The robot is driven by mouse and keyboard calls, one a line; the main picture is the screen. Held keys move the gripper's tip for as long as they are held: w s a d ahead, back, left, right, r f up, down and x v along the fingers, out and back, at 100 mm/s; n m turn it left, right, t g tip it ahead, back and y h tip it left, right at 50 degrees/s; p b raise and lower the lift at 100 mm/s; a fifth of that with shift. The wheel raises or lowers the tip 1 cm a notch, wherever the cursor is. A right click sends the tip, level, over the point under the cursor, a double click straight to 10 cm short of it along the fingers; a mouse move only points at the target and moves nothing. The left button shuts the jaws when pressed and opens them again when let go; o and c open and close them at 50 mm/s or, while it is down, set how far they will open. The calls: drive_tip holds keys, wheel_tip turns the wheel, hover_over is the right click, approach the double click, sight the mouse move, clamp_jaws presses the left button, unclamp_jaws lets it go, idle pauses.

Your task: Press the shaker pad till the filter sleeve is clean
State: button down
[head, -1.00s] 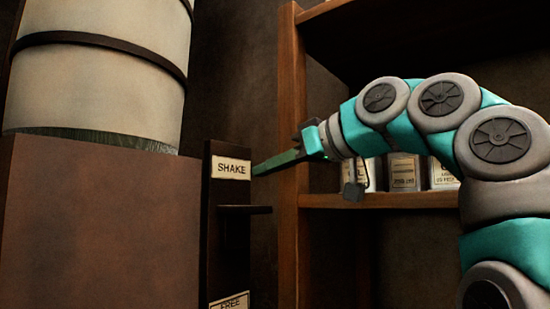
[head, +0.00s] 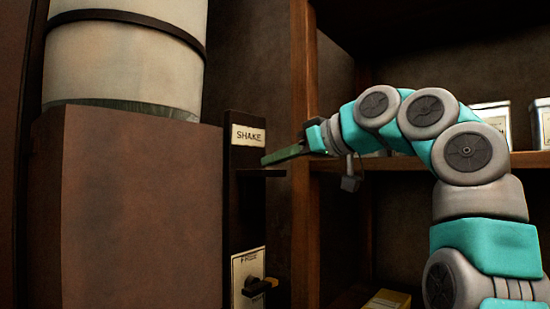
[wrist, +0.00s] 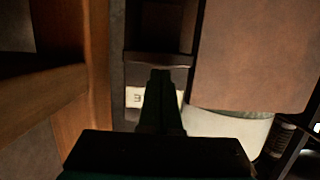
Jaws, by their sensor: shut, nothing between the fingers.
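The pale cream filter sleeve (head: 125,65), a large cylinder with a dark band, stands above a brown housing at the left of the head view. Whether it is clean cannot be told. The shaker pad (head: 275,173) is a thin dark ledge on a dark upright plate, below the "SHAKE" label (head: 248,135). My gripper (head: 265,161) is shut and empty, its green fingertips just above the pad. In the wrist view, the gripper tip (wrist: 161,72) lies close to the pad's edge (wrist: 150,59). I cannot tell whether they touch.
The brown housing (head: 140,210) stands left of the plate. A labelled panel with a dark knob (head: 260,286) sits below the pad. A wooden shelf upright (head: 303,220) rises close right of the gripper, with containers on the shelf behind my arm.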

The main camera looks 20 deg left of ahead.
wheel_tip(320, 180, down, 4)
drive_tip(key=b, duration=0.3)
drive_tip(key=shift+r+b, duration=0.1)
drive_tip(key=shift+b, duration=0.25)
